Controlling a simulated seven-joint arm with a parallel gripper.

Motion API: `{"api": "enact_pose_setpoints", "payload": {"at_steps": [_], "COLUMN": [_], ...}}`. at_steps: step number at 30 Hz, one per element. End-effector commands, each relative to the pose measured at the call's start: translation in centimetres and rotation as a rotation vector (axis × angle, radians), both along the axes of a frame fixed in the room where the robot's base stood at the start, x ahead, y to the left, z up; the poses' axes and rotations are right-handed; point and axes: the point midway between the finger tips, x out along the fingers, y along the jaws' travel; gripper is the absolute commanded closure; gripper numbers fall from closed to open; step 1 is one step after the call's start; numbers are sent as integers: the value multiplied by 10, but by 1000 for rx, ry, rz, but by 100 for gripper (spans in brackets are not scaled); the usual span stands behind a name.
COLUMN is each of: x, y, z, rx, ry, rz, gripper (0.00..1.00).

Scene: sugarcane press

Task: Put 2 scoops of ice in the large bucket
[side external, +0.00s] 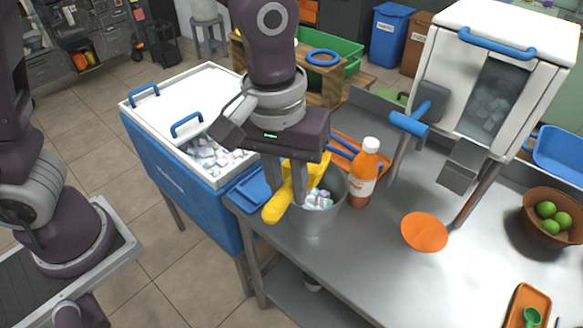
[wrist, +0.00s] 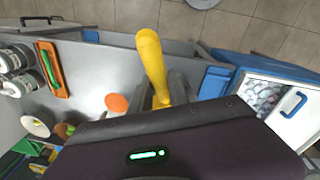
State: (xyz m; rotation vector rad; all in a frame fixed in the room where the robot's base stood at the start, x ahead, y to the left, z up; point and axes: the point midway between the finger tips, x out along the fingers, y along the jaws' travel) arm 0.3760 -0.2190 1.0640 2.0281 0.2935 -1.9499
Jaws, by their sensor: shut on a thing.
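A yellow scoop (side external: 278,207) is held in my gripper (side external: 286,195), whose fingers are shut on it. The scoop is over the grey metal bucket (side external: 320,229); its handle points toward the lower left of the side view, and its bowl is partly behind my fingers. White ice cubes (side external: 318,201) lie inside the bucket. In the wrist view the scoop's yellow handle (wrist: 151,60) rises between my fingers. More ice (side external: 213,157) lies in the open part of the blue cooler (side external: 160,160), left of the bucket. I cannot tell whether the scoop's bowl holds ice.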

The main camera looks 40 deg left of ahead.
Motion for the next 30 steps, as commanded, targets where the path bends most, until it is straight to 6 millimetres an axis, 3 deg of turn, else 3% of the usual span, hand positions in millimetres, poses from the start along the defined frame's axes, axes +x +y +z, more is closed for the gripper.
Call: {"api": "enact_pose_setpoints", "payload": {"at_steps": [5,14,17,21,30], "x": [-9,-8,-8,-7,27], "y": [-4,-3,-4,-4,34], "z": [-11,-11,3,40,27], "rx": [51,54,50,49,58], "ry": [-140,-151,-156,-161,-176], "rz": [-5,1,1,2,-65], "gripper": [100,100,100,100,100]}}
